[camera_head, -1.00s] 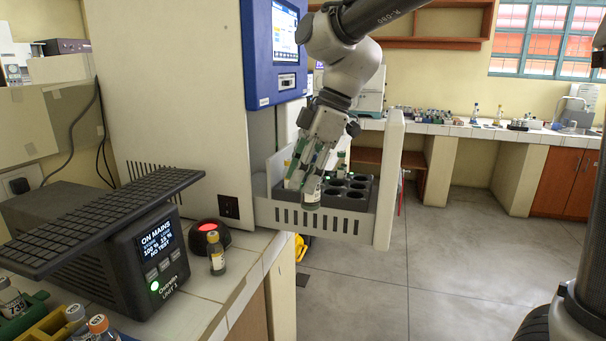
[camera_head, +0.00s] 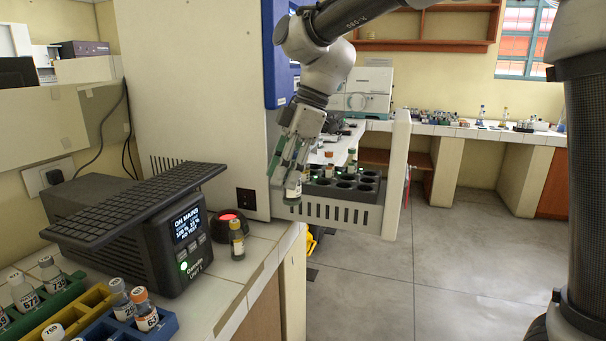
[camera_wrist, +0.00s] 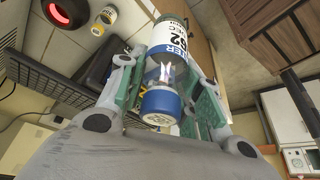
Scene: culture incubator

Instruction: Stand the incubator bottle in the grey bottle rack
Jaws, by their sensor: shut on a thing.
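My gripper (camera_head: 288,172) is shut on a bottle (camera_head: 293,188), held at the left front corner of the white pulled-out drawer (camera_head: 335,213). A dark grey rack (camera_head: 368,188) with round holes sits in the drawer, with some bottles behind my gripper. I cannot tell whether it is the task's grey rack; no other grey rack shows.
A black device with a ribbed top (camera_head: 130,205) stands on the tiled bench. Green (camera_head: 40,310), yellow (camera_head: 70,312) and blue (camera_head: 165,326) racks holding bottles are at the lower left.

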